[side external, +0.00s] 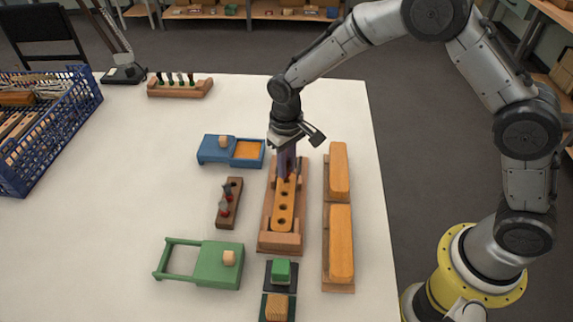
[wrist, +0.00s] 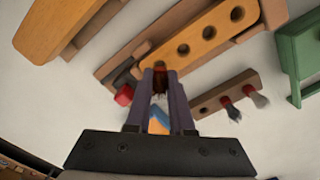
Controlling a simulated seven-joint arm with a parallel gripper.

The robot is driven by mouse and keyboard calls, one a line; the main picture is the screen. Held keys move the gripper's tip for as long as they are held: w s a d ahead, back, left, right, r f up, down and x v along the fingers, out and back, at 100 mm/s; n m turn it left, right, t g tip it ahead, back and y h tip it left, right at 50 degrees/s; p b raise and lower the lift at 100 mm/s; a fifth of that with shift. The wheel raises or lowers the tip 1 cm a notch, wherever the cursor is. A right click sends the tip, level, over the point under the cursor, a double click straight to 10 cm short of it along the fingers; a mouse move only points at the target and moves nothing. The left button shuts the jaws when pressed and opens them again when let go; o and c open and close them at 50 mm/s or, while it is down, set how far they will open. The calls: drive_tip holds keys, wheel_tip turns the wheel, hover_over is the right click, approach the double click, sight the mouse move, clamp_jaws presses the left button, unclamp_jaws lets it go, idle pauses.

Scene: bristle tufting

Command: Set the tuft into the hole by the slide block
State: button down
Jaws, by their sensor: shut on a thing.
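My gripper (side external: 288,174) points down over the far end of an orange brush body (side external: 281,237) with a row of holes. In the wrist view, my gripper (wrist: 160,84) is shut on a dark-bristled tuft (wrist: 160,83). The tuft is at the end hole of the brush body (wrist: 197,40); the fingers partly hide that hole, and I cannot tell how deep the tuft sits. The other holes look empty. A blue slide block (side external: 214,149) with an orange inset lies left of that end. A green slide block (side external: 219,265) with an open frame lies near the front.
The brush body rests in a brown cradle (side external: 279,243). A small rack (side external: 228,212) with two red-banded tufts stands to its left. Orange brushes (side external: 340,240) lie to its right. A blue crate (side external: 62,128) and a tuft rack (side external: 180,88) are at the back left.

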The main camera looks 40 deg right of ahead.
drive_tip(key=shift+f, duration=0.9)
idle(1.3)
drive_tip(key=shift+c, duration=1.6)
unclamp_jaws()
drive_tip(key=shift+r, duration=3.55)
